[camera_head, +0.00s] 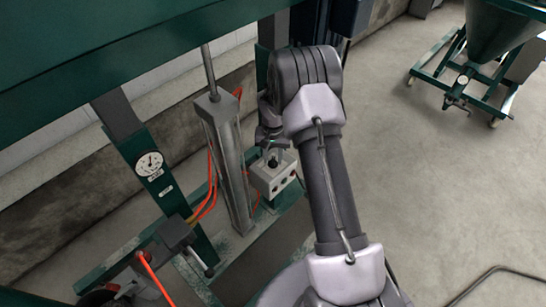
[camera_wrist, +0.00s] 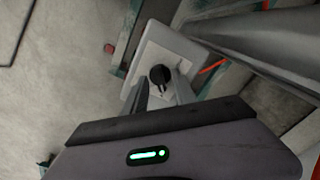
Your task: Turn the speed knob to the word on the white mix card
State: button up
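The speed knob (camera_wrist: 160,74) is black and round, with a pointer toward the lower edge of the wrist view. It sits on the face of a pale control box (camera_wrist: 150,50). The box also shows in the head view (camera_head: 262,180), under the end of my arm. My gripper (camera_wrist: 162,90) is open, with one finger to each side just below the knob in the wrist view. A gap shows between the fingers and the knob; I cannot tell how far above the face they are. Words around the knob are too small to read. I cannot make out a white mix card.
A grey cylinder (camera_head: 226,165) stands just left of the box, with orange hoses (camera_head: 208,195) beside it. A green wheeled hopper frame (camera_head: 470,75) stands at the back right.

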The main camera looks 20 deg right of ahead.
aim_at(273, 160)
notch_tip(273, 160, up, 17)
jog(key=p, duration=0.5)
jog(key=shift+r+p, duration=0.15)
jog(key=shift+p, duration=0.25)
